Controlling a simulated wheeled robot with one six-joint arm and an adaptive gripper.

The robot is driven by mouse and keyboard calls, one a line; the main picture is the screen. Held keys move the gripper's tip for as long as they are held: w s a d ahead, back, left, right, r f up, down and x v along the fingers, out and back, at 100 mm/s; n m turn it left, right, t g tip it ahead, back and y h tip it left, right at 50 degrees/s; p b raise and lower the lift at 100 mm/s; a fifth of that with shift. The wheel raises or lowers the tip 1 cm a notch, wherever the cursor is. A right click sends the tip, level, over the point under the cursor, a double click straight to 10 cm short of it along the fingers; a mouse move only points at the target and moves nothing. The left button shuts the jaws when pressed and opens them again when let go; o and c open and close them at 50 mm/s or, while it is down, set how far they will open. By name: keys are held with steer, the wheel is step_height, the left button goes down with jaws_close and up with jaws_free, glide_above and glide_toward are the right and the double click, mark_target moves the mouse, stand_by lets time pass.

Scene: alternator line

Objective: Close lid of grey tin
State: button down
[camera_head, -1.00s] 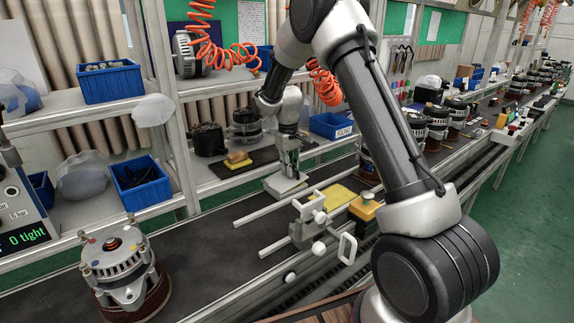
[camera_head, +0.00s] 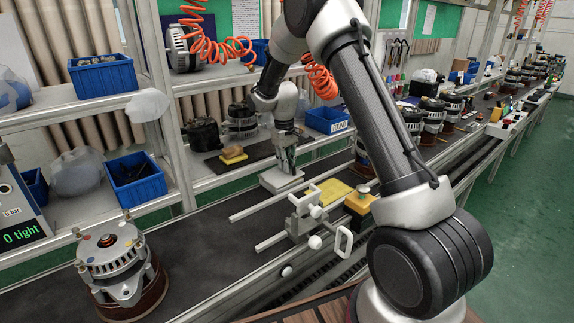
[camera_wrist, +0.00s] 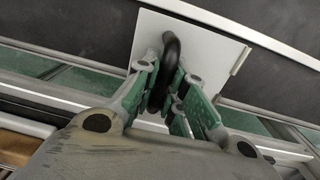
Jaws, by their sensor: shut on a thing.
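The grey tin (camera_head: 281,183) shows as a low, flat, light-grey box on the dark bench, behind the pale rails. My gripper (camera_head: 290,167) points down over it. In the wrist view, my gripper (camera_wrist: 168,98) is shut on a black curved handle (camera_wrist: 170,50) that stands out from a flat pale grey plate, the lid (camera_wrist: 205,42). The fingers hide the lower part of the handle and some of the plate. A small tab shows at the plate's right edge. I cannot tell whether the lid lies fully flush on the tin.
An alternator (camera_head: 112,265) stands front left. The bench between is clear.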

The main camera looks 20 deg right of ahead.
steer(key=c, duration=1.6)
jaws_free()
steer(key=shift+w+r, duration=0.4)
steer(key=shift+r, duration=0.05)
steer(key=shift+o, duration=0.5)
steer(key=shift+s+f, duration=0.1)
steer(key=shift+f, duration=0.05)
